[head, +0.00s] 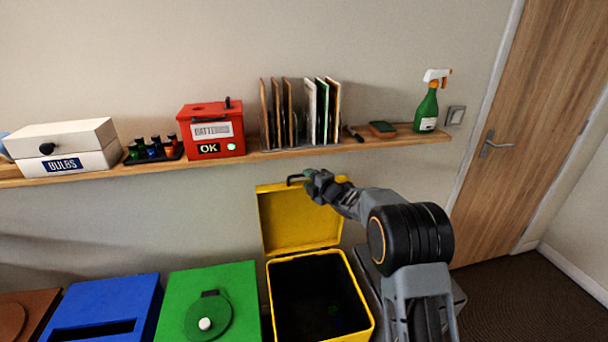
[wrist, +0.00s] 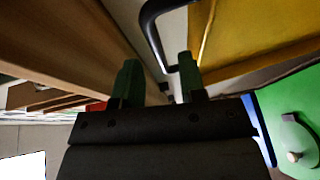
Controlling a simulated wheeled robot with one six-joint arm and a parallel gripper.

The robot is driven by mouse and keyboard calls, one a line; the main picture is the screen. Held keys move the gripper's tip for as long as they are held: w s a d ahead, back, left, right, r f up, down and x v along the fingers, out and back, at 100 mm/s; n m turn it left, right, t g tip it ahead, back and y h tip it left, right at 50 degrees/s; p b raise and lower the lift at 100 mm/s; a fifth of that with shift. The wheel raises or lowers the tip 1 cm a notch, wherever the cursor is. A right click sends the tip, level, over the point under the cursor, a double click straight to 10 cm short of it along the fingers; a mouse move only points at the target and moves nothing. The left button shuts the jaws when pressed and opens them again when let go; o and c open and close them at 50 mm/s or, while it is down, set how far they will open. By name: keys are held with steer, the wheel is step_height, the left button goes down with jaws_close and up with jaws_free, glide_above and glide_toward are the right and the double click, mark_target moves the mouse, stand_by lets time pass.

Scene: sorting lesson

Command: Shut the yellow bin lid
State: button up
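The yellow bin (head: 363,302) stands on the floor with its dark inside showing. Its yellow lid (head: 295,225) is open, swung up at the back near the wall; it also shows in the wrist view (wrist: 250,32). A black bar handle (head: 290,181) sits at the lid's upper edge, and it curves through the wrist view (wrist: 150,28). My gripper (head: 312,180) is at the lid's top edge, just right of the handle. In the wrist view my gripper (wrist: 161,77) has its green-tipped fingers apart, with the handle's near end in the gap. Contact cannot be told.
The wooden shelf (head: 265,156) runs along the wall just above the lid and bears a red battery box (head: 212,130), upright boards and a spray bottle (head: 427,105). A green bin (head: 238,285) and a blue bin (head: 110,300) stand to the left. Open floor lies right.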

steer(key=shift+x, duration=1.4)
jaws_close()
